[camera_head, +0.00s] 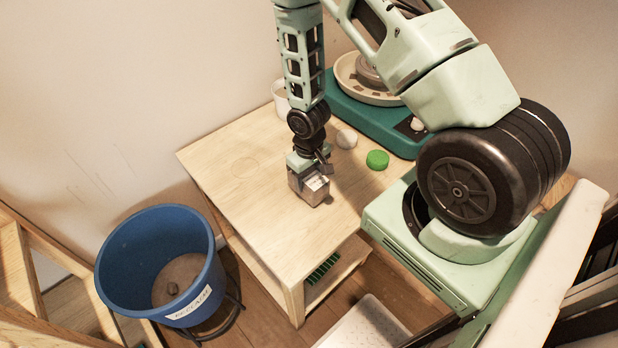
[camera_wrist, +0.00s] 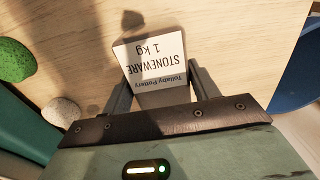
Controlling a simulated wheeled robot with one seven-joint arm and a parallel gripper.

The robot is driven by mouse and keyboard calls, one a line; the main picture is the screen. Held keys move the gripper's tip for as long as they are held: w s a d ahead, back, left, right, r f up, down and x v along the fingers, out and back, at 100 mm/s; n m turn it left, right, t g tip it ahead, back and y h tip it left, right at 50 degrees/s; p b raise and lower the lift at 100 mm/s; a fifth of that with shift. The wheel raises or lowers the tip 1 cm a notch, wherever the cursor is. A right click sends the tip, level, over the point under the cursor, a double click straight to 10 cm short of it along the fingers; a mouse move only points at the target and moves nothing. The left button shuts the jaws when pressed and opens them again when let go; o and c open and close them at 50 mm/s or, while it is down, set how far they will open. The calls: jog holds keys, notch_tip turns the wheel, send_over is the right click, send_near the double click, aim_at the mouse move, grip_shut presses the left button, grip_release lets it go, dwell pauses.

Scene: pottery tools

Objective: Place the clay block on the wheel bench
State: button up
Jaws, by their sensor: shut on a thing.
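The clay block (camera_head: 314,190) is a small grey block with a white label; in the wrist view its label (camera_wrist: 153,62) reads "STONEWARE 1 kg". My gripper (camera_head: 309,174) points down over the wheel bench and is shut on the block. In the wrist view the two fingers (camera_wrist: 160,92) flank the block's sides. The wheel bench (camera_head: 235,165) is a pale wooden table with a lower shelf. The block is over the middle of its top, at or very near the surface; I cannot tell whether it touches.
A teal potter's wheel (camera_head: 370,122) stands at the bench's back right. A green round thing (camera_head: 377,160), a pale round thing (camera_head: 346,139) and a white cup (camera_head: 281,100) are nearby. The bench's left and front top is clear.

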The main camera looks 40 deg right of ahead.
jog(key=shift+f, duration=0.5)
jog(key=shift+f, duration=0.1)
jog(key=o, duration=1.8)
jog(key=shift+c, duration=0.2)
